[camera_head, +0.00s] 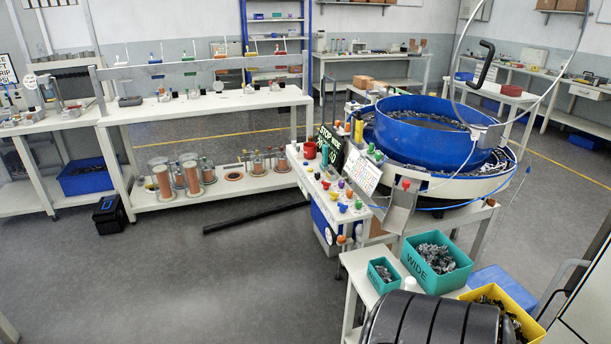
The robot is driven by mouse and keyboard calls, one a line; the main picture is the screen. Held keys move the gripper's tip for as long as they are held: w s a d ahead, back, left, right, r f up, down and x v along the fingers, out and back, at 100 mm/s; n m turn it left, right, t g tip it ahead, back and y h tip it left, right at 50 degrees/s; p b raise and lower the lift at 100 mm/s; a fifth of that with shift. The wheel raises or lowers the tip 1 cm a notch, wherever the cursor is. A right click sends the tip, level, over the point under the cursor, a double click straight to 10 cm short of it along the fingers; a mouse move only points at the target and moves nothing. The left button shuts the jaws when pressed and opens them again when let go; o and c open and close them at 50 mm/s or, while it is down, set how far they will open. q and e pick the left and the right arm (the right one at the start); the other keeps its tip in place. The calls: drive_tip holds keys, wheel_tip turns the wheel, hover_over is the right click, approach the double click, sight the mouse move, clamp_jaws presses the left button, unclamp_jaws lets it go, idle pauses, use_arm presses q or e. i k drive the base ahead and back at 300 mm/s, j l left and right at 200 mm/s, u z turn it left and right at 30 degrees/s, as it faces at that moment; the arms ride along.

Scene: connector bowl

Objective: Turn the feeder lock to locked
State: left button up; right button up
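The feeder is a large blue bowl (400,125) on a pale round base, on a bench right of centre. Many small dark parts lie inside it. A metal chute (398,210) with a red knob (405,184) stands at its front. A black crank-shaped handle (482,64) rises behind the bowl at the upper right. I cannot tell which part is the feeder lock, or its position. Neither of my grippers is in view.
A bench with colored knobs (343,208) adjoins the feeder's left. In front are teal bins (430,275) and a yellow bin (490,291) of metal parts. A long white bench (215,102) stands at left. A dark bar (255,217) lies on the floor; the left foreground floor is clear.

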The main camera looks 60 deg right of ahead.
sight(334, 195)
drive_tip(key=i+z, duration=0.6)
drive_tip(key=z, duration=0.2)
drive_tip(key=i+z, duration=0.3)
drive_tip(key=z, duration=0.15)
drive_tip(key=i+j+z, duration=0.25)
drive_tip(key=z, duration=0.15)
